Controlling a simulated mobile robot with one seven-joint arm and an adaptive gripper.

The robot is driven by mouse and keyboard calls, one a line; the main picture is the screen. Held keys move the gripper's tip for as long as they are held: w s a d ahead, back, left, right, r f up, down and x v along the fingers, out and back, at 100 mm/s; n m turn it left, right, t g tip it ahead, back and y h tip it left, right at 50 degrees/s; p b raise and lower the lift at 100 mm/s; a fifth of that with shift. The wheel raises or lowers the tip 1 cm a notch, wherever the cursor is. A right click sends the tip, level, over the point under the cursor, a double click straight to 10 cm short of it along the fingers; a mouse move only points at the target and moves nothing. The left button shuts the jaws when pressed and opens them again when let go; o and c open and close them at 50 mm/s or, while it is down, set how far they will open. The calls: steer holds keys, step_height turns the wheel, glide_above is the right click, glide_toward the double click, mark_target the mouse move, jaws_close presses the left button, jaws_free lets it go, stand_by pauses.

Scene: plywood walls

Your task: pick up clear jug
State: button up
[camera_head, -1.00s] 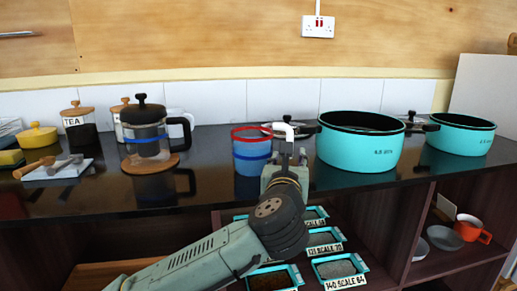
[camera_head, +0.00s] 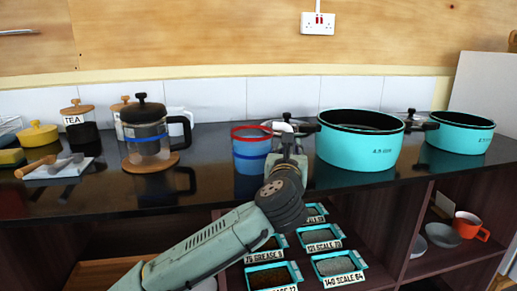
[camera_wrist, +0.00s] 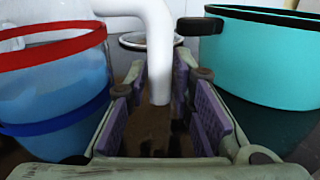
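The clear jug (camera_head: 251,152) stands upright on the black counter, translucent bluish with a red band at the rim and a blue band lower down. It fills the left side of the wrist view (camera_wrist: 50,85). A white bent bar (camera_wrist: 157,50), handle-like, reaches from beside its rim and hangs down between my fingers; where it joins the jug is not clear. My gripper (camera_head: 287,146) is just right of the jug. In the wrist view my gripper (camera_wrist: 160,108) is open, its purple pads either side of the white bar with gaps.
A turquoise pot (camera_head: 358,145) stands close to the right of my gripper, and another pot (camera_head: 460,134) stands farther right. A French press (camera_head: 147,140) stands left on a wooden coaster. A lidded pan (camera_head: 290,127) is behind. Labelled trays (camera_head: 338,266) lie below the counter.

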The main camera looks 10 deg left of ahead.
jaws_close()
stand_by(0.5)
steer(key=shift+r, duration=0.1)
